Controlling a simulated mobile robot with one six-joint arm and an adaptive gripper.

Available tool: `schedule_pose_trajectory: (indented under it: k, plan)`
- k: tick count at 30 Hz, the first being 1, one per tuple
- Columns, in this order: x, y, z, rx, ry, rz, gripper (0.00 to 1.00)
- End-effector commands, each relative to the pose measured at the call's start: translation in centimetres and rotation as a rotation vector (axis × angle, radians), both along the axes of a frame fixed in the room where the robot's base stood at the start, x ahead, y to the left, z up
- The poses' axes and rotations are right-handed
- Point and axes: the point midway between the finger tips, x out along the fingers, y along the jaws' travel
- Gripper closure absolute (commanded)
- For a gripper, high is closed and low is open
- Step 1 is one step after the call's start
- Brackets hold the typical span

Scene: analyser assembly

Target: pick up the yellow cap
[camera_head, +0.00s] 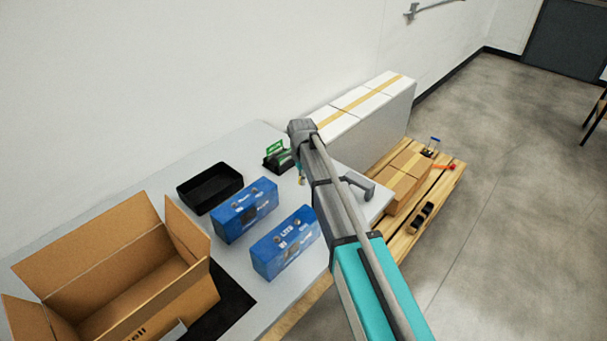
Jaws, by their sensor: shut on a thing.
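My gripper (300,174) points down over the table, just right of the black holder with green labels, and is mostly hidden behind my grey wrist. A small yellowish piece, which looks like the yellow cap (301,181), shows at its tips. The gripper is shut on it. The cap is small in this view, and whether it touches the table cannot be told.
Two blue boxes (245,211) (286,243), a black tray (209,187) and the black holder (278,160) stand on the grey table (180,162). An open cardboard box (185,292) is at front left. White boxes (345,140) and a pallet (437,185) lie beyond the table.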

Motion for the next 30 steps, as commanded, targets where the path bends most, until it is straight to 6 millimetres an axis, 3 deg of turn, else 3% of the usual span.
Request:
schedule_pose_trajectory:
  k: [1, 8, 12, 18, 30]
  plan:
    - [-0.7, 0.1, 1.2, 0.0, 0.0, 0.001, 0.86]
    - [-2.9, 0.5, 3.9, 0.0, 0.0, 0.002, 0.86]
    - [-6.2, 0.9, 5.0, 0.0, 0.0, 0.002, 0.86]
    - [-9.2, 1.5, 6.3, 0.0, 0.0, 0.001, 0.86]
    - [-11.4, 2.0, 7.1, 0.0, 0.0, 0.001, 0.86]
